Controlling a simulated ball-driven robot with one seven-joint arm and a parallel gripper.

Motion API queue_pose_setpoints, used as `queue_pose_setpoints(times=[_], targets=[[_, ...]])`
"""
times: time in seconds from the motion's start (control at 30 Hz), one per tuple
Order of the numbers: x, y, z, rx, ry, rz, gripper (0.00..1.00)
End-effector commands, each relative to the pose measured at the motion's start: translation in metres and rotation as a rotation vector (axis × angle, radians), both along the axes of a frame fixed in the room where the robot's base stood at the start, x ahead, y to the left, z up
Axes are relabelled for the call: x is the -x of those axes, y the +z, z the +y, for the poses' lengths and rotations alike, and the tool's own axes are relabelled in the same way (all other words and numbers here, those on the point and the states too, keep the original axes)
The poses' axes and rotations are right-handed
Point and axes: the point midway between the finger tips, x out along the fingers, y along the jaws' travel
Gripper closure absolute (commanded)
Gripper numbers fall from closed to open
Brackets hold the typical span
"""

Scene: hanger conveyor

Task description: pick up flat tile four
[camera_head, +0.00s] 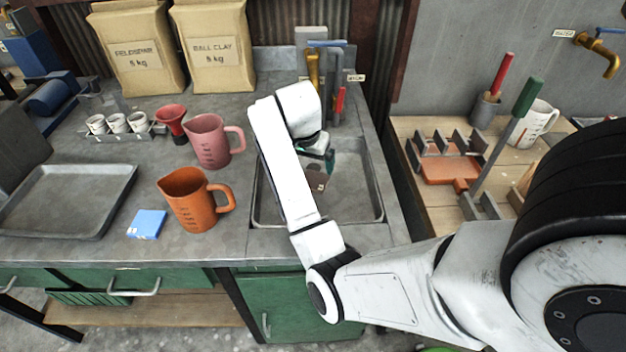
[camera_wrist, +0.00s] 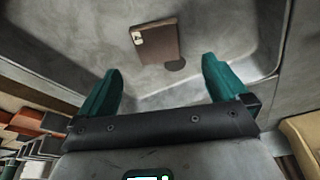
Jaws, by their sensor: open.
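A flat brown tile (camera_wrist: 160,45) with a small pale mark at one corner lies on the sink floor. I cannot read a number on it. Part of it shows in the head view (camera_head: 317,182), beside my arm. My gripper (camera_wrist: 160,68) is open and empty, its two teal fingers spread apart. The tile lies beyond the fingertips in the wrist view, roughly centred between them and apart from both. In the head view my gripper (camera_head: 328,158) is over the sink, mostly hidden by my wrist.
The grey sink (camera_head: 376,190) has raised walls around the tile. An orange jug (camera_head: 190,203) and a pink jug (camera_head: 207,146) stand left of the sink. A wooden bench (camera_head: 415,128) with a rack is at right.

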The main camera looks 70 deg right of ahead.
Motion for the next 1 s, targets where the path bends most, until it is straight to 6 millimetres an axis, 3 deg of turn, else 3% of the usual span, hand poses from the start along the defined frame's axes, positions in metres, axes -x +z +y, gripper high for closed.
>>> queue_pose_setpoints(times=[0.63,0.93,1.0], targets=[[0.005,-0.069,-0.017,-0.001,0.0,0.001,0.0],[0.004,-0.075,-0.019,0.0,0.0,-0.001,0.0],[0.004,-0.075,-0.019,0.0,0.0,-0.001,0.05]])
